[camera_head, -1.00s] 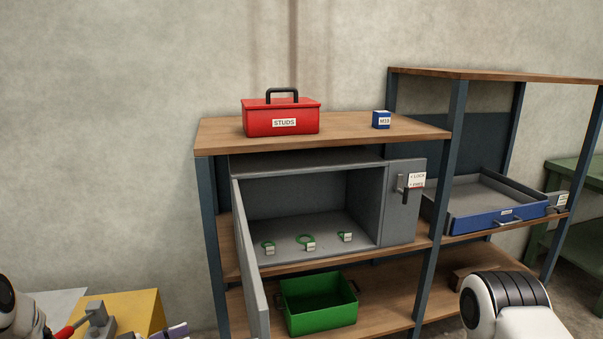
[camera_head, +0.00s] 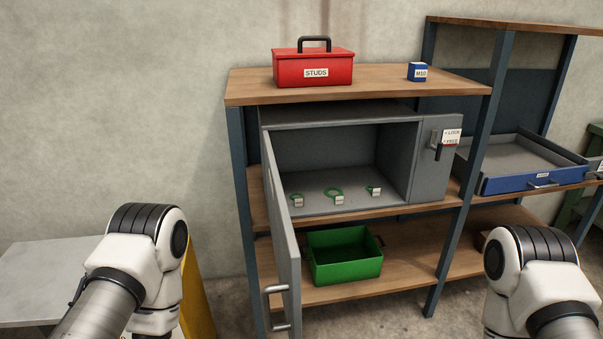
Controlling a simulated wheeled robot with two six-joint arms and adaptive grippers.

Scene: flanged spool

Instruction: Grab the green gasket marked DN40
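Three green gaskets lie in a row on the floor of the open grey cabinet: a left one (camera_head: 297,197), a middle one (camera_head: 334,193) and a right one (camera_head: 375,189). Each has a small white tag, too small to read, so I cannot tell which is DN40. The middle ring looks the largest. The grey cabinet (camera_head: 433,178) stands on the shelf unit, its door (camera_head: 281,235) swung open on the left side. Both my arms show at the lower left and lower right, apart from the cabinet. Neither gripper is in view.
A red STUDS toolbox (camera_head: 313,70) and a blue M10 box (camera_head: 418,72) stand on the wooden top. A green bin (camera_head: 345,263) sits on the lower shelf. A blue drawer (camera_head: 520,179) is at right. The open door juts forward between my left arm and the cabinet.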

